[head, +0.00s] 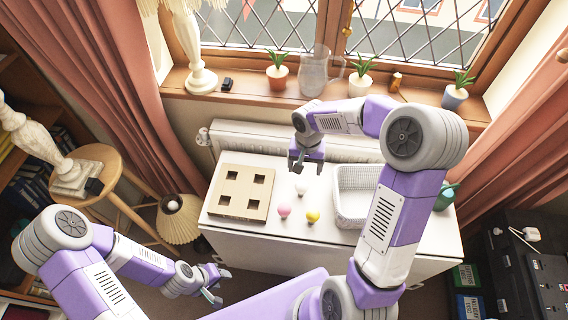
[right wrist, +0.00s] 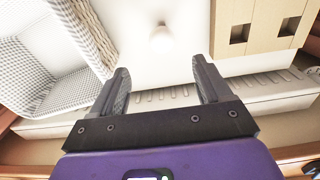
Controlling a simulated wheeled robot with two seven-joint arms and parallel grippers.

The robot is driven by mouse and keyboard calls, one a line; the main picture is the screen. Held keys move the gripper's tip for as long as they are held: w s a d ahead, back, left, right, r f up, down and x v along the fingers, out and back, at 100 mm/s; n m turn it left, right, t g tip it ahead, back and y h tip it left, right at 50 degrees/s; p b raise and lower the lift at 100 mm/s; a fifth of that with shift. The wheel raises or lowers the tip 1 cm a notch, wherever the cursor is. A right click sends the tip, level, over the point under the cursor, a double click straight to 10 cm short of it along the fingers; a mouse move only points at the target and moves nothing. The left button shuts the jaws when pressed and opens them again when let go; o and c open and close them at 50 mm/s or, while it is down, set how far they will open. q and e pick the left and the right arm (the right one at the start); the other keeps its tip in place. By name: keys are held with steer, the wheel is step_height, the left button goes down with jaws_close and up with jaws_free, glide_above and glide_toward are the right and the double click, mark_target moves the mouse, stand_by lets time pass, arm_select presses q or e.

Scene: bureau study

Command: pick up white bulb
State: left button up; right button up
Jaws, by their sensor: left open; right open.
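The white bulb (head: 301,189) stands on the white desktop between the wooden board and the basket, behind a pink bulb (head: 284,211) and a yellow bulb (head: 312,216). My right gripper (head: 300,166) is open and empty above the back part of the desk, just behind the white bulb. In the right wrist view the white bulb (right wrist: 161,40) lies beyond the open fingertips (right wrist: 161,70), centred on the gap and apart from them. My left gripper (head: 219,284) is open and empty, low in front of the desk's left side.
A wooden board with square holes (head: 265,204) lies on the desk (head: 330,244) at left; a white wicker basket (head: 347,219) stands at right. A radiator (head: 237,139) and a sill with potted plants and a glass jug (head: 314,75) are behind. A stool (head: 104,164) stands left.

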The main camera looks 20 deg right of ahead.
mark_target(302, 183)
steer(key=shift+a+f+b, duration=0.1)
steer(key=shift+f+b, duration=0.2)
steer(key=shift+f, duration=0.1)
step_height(302, 183, down, 10)
steer(key=b, duration=0.8)
steer(key=shift+w+f, duration=0.1)
steer(key=shift+f, duration=0.05)
steer(key=c, duration=1)
steer(key=shift+r+p, duration=3.7)
steer(key=shift+r, duration=1.35)
